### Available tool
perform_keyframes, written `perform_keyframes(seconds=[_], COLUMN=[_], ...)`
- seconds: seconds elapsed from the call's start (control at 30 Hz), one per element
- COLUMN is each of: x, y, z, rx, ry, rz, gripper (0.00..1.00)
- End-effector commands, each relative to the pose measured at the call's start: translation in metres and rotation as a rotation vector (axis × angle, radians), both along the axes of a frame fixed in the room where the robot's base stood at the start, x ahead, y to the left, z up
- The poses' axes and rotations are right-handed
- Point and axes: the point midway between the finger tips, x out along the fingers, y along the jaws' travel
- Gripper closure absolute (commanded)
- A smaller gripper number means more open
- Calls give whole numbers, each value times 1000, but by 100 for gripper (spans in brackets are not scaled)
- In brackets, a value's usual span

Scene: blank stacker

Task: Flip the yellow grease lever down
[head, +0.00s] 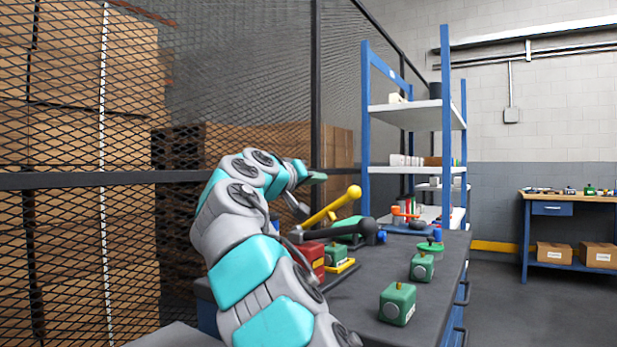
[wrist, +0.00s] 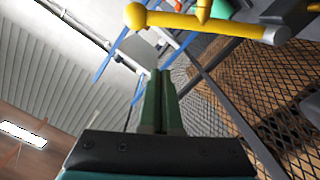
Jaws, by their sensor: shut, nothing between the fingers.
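The yellow grease lever (head: 330,210) slants up to the right and ends in a round yellow ball knob (head: 354,192). Its lower end is partly hidden behind my arm. In the wrist view the lever (wrist: 205,22) crosses the top of the picture, with its ball at the left. My gripper (head: 320,177) is above and left of the knob in the head view, apart from the lever. In the wrist view my gripper's green fingers (wrist: 160,78) are together and empty, and the lever shows beyond their tips.
A dark lever with a black knob (head: 368,228) lies below the yellow one. A red block (head: 312,256) and several green boxes (head: 397,303) sit on the dark bench top (head: 352,325). A mesh fence (head: 60,130) runs along the left. A blue-framed shelf (head: 445,125) stands behind.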

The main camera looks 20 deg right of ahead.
Motion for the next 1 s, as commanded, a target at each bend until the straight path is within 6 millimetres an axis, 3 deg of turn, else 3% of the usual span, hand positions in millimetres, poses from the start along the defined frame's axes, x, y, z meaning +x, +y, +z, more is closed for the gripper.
perform_keyframes(seconds=[0.27, 1.0], x=[15, 2], y=[-20, -36], z=[-1, -31], rx=[1, -3], ry=[1, 3], rz=[0, -1], gripper=[100, 100])
